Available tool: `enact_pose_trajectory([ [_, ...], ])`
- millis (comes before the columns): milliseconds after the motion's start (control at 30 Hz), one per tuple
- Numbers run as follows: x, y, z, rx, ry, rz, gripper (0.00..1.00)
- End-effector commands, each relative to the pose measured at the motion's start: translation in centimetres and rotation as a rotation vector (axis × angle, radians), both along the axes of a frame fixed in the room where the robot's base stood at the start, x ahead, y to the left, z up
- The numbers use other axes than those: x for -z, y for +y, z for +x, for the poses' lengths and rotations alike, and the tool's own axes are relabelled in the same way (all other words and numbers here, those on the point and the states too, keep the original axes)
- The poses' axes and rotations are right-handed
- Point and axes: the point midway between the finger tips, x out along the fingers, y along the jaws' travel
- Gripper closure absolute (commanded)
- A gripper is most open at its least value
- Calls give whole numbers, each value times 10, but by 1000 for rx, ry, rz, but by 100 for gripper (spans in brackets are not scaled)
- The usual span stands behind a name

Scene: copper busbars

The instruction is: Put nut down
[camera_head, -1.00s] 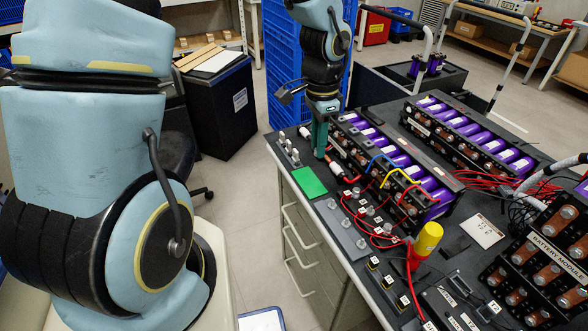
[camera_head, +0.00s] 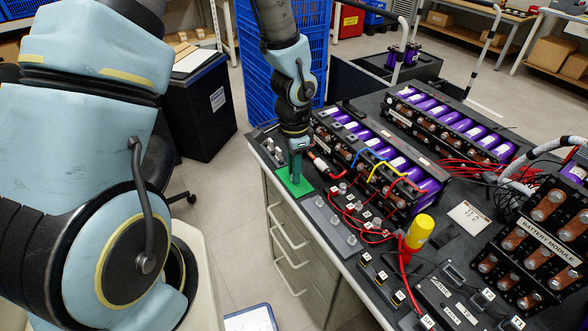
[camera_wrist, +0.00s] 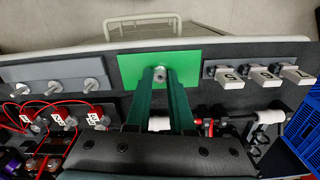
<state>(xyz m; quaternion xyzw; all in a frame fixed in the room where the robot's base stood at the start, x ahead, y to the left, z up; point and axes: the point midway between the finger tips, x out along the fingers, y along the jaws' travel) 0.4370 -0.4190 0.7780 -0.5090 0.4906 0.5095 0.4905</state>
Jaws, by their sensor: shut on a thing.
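My gripper (camera_head: 296,168) points down over the green mat (camera_head: 291,187) near the bench's left edge. In the wrist view its two green fingers (camera_wrist: 160,76) are shut on a small grey metal nut (camera_wrist: 159,75) at their tips. The nut is over the green mat (camera_wrist: 187,60); I cannot tell whether it touches the mat. In the head view the fingers hide the nut.
A grey strip with upright studs (camera_wrist: 55,87) lies left of the mat in the wrist view. Several labelled grey pieces (camera_wrist: 265,76) stand to the right. Battery modules (camera_head: 380,165) with red, blue and yellow cables stand beside my gripper.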

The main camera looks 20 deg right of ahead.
Motion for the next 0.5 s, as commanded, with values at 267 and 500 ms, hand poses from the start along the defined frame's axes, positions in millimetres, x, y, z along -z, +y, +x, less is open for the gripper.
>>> enact_pose_trajectory([
  [267,3,0,0,-1,0,0,100],
  [500,2,0,0,-1,0,0,58],
])
